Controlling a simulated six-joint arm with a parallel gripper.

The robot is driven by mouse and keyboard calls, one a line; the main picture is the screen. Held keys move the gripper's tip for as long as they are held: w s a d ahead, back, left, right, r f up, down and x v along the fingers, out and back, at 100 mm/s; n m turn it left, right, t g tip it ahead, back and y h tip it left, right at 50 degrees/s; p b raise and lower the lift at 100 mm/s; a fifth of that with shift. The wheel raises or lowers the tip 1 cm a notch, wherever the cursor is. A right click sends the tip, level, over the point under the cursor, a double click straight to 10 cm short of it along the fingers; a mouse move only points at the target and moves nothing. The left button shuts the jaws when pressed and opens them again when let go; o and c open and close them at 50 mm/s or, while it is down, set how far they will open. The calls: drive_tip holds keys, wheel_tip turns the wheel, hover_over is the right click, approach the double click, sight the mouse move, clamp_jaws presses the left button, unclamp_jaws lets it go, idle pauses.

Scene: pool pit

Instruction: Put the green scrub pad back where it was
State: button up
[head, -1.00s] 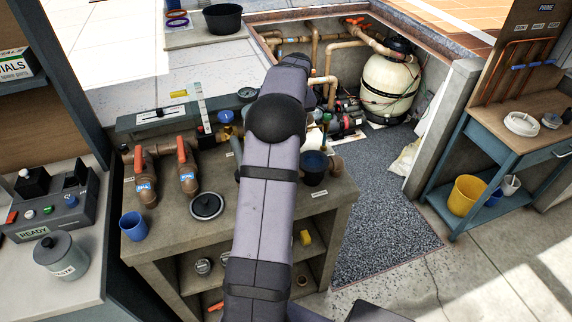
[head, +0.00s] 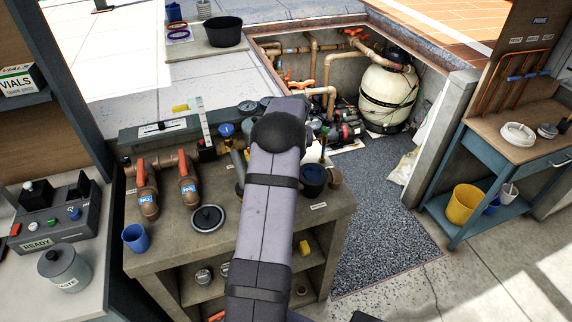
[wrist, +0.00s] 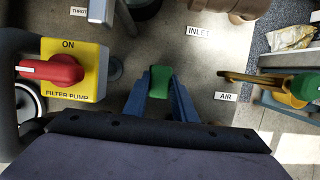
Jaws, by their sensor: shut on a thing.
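The green scrub pad (wrist: 160,82) is a small green block between the two blue fingers of my gripper (wrist: 160,88) in the wrist view. The fingers are shut on it. It shows over the bare grey-brown top of the pump bench (wrist: 195,62), between the INLET and AIR labels on one side and the FILTER PUMP switch on the other. I cannot tell whether the pad touches the bench top. In the head view, my arm hides both the gripper and the pad.
The yellow FILTER PUMP switch (wrist: 72,70) with its red handle stands left of my gripper. A yellow-handled part (wrist: 265,85) is to the right.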

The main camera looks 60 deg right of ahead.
drive_tip(key=shift+f, duration=1.15)
drive_tip(key=shift+f, duration=0.1)
drive_tip(key=o, duration=0.9)
drive_tip(key=shift+o, duration=0.2)
drive_tip(key=b+v, duration=0.2)
drive_tip(key=v, duration=1)
drive_tip(key=shift+b, duration=0.35)
